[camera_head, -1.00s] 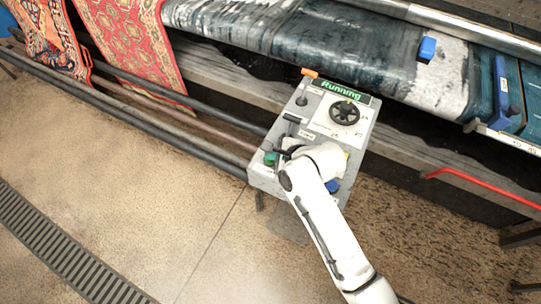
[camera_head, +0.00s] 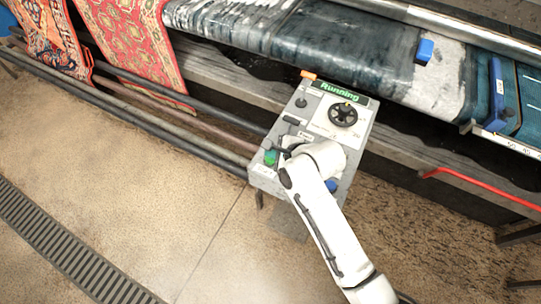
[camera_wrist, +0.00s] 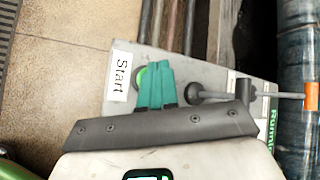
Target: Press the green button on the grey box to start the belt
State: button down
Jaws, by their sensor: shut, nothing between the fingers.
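The grey box (camera_head: 357,140) stands in front of the machine in the head view, its display (camera_head: 342,90) reading "Running". The green button (camera_wrist: 139,80) shows in the wrist view beside a white "Start" label (camera_wrist: 119,75). My gripper (camera_wrist: 155,66) has teal fingers shut together with nothing between them. The fingertips overlap the right side of the button and hide part of it; I cannot tell whether they touch it. In the head view, green (camera_head: 270,158) shows at the box's lower left, beside my wrist. The belt (camera_head: 340,50) runs behind the box.
The box also carries a black dial (camera_head: 343,114), a blue button (camera_head: 331,186) and a lever beside my fingers (camera_wrist: 193,93). Rugs (camera_head: 132,45) hang at the left. Long pipes (camera_head: 150,122) run along the machine's front. A floor drain (camera_head: 70,255) crosses the open floor.

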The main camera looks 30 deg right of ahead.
aim_at(273, 161)
notch_tip(273, 161, up, 5)
jog(key=p, duration=0.5)
jog(key=shift+p, duration=0.35)
dwell(0.6)
jog(key=shift+s+f, duration=0.1)
jog(key=shift+s, duration=0.05)
jog(key=s+d+f+n+g+h+b, duration=0.1)
jog(key=s+d+n+g, duration=0.1)
jog(key=s+n, duration=0.5)
jog(key=s+d+f+n+g+h+b, duration=0.1)
jog(key=s+d+n+g+b, duration=0.1)
jog(key=s+n, duration=0.6)
jog(key=s+d+f+n+g+h+b, duration=0.1)
jog(key=s+d+f+n+g+b, duration=0.1)
jog(key=s+n, duration=0.5)
jog(key=shift+s+d+n+g, duration=0.3)
jog(key=shift+s+d+g, duration=0.6)
jog(key=shift+s, duration=2.25)
jog(key=shift+f, duration=0.1)
